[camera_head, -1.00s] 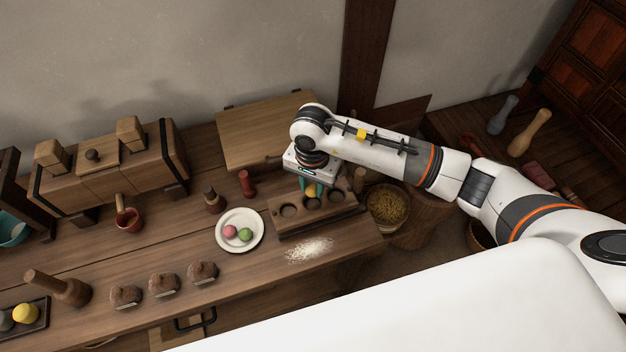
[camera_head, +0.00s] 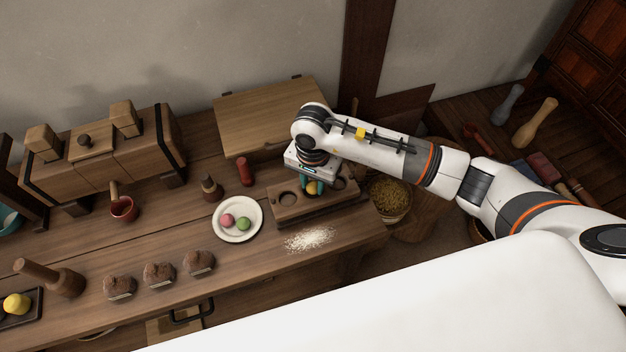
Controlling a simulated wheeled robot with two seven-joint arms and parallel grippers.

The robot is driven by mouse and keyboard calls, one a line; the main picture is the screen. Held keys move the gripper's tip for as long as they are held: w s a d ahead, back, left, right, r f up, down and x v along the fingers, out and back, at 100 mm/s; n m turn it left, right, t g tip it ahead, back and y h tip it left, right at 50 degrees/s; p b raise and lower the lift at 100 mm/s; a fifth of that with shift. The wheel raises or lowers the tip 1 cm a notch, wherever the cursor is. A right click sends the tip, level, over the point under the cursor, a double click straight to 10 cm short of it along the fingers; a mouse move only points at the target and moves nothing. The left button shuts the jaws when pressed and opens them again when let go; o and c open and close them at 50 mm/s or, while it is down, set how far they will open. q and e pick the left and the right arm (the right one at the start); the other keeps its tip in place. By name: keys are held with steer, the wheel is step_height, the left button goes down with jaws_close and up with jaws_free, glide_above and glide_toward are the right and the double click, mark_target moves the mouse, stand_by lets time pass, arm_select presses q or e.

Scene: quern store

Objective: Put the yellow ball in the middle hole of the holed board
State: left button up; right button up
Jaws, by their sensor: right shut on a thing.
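The holed board (camera_head: 285,213) is a brown wooden block with a row of holes, near the right end of the table. Its left hole looks empty; the middle one is largely hidden by my right gripper (camera_head: 317,187). That gripper points down with teal fingers shut on a yellow ball (camera_head: 312,188), only partly visible. The ball is at or just over the middle hole; I cannot tell whether it touches the board. My left gripper is not in view.
A white plate (camera_head: 222,233) with a pink and a green ball stands left of the board. Pale powder (camera_head: 309,239) lies in front. A red cylinder (camera_head: 245,172) stands behind. A basket of grain (camera_head: 390,198) is to the right. Another yellow ball (camera_head: 16,304) sits far left.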

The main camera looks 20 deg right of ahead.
steer(key=shift+b, duration=0.3)
stand_by(0.4)
stand_by(0.4)
steer(key=o, duration=1)
steer(key=shift+r+p, duration=1.45)
steer(key=shift+r, duration=1.55)
